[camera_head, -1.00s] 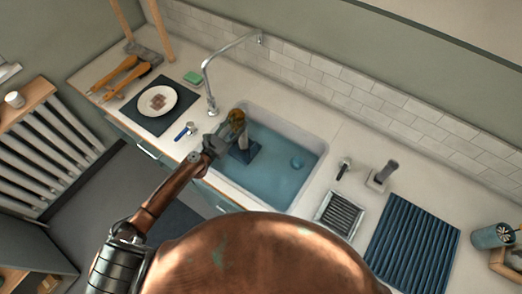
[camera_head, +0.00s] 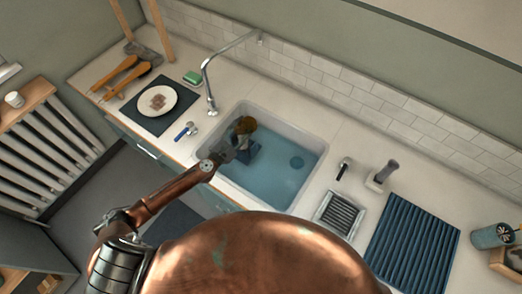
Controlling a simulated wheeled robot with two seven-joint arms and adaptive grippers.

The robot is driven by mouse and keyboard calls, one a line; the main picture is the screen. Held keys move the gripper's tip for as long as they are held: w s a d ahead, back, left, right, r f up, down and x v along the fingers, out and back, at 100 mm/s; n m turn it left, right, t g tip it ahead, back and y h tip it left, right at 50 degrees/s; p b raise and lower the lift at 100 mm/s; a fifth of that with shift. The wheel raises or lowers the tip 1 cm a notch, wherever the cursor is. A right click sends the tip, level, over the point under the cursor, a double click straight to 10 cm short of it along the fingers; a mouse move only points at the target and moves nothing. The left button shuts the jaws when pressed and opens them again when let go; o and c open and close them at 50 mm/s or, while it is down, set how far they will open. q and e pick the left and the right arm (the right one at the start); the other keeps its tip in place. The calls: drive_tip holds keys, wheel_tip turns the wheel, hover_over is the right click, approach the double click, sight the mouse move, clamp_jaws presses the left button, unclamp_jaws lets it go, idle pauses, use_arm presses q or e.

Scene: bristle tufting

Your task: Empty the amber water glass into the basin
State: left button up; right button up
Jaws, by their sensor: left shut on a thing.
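The amber water glass (camera_head: 246,124) is over the left part of the basin (camera_head: 312,141), and it looks tilted. My left gripper (camera_head: 237,144) is shut on the glass, at the end of the copper arm that comes in from the left. The fingers hide part of the glass, and I cannot tell whether water is in it. My right gripper is not in view.
The faucet (camera_head: 206,78) rises behind the basin's left end. A white plate (camera_head: 157,101) lies on a dark mat (camera_head: 180,113) to the left, near a green sponge (camera_head: 192,77). A ribbed blue mat (camera_head: 413,245) lies to the right. My copper body fills the bottom.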

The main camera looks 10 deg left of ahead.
use_arm(q)
drive_tip(key=shift+d+f+m, duration=0.1)
drive_tip(key=shift+f+m, duration=0.05)
drive_tip(key=shift+m, duration=0.65)
drive_tip(key=shift+r+m, duration=0.5)
drive_tip(key=shift+m, duration=0.4)
drive_tip(key=shift+f, duration=0.1)
drive_tip(key=shift+m, duration=0.3)
drive_tip(key=shift+f+m+b, duration=0.3)
drive_tip(key=shift+m, duration=0.8)
drive_tip(key=shift+s+d, duration=0.1)
drive_tip(key=shift+f+m, duration=0.1)
drive_tip(key=shift+m, duration=0.2)
